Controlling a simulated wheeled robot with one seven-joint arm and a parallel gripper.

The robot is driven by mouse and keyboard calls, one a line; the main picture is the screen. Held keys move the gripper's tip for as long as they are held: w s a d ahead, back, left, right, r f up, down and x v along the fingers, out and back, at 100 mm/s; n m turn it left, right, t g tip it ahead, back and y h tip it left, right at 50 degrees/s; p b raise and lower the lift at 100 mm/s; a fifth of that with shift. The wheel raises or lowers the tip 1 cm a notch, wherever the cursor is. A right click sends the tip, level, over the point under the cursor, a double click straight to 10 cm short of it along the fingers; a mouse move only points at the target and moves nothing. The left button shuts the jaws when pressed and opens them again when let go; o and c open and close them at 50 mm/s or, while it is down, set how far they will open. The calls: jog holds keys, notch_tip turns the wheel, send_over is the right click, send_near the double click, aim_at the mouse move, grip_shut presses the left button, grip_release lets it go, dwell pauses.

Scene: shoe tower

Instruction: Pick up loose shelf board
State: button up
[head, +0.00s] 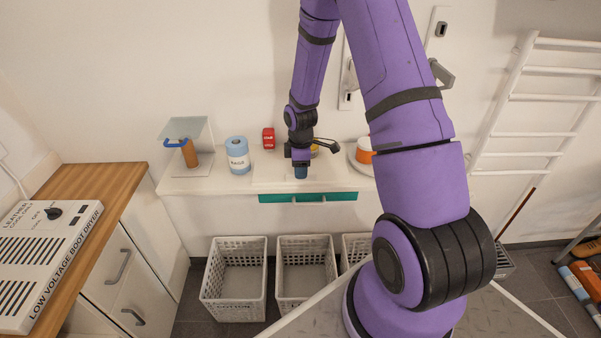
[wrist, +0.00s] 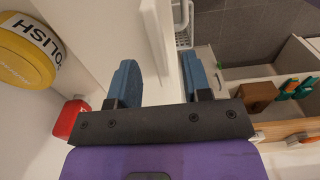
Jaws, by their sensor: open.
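My gripper (head: 301,172) points down at the front part of a long white board-like top (head: 210,183) by the wall. In the wrist view my gripper (wrist: 160,85) is open, with its two blue fingers apart. A white board edge (wrist: 153,35) runs up between the fingers; I see no grip on it. I cannot tell whether this white piece is the loose shelf board or the fixed top. A teal strip (head: 330,197) lies along the front edge below my gripper.
On the top stand a blue rags roll (head: 237,156), a red box (head: 268,138) and an orange-and-white round thing (head: 364,152). A yellow polish tin (wrist: 25,60) shows close by. White baskets (head: 235,280) stand below. A boot dryer (head: 50,265) sits on the left counter.

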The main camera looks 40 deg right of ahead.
jog(key=shift+d+f, duration=0.1)
jog(key=shift+f, duration=1.55)
grip_shut()
jog(key=shift+r, duration=0.1)
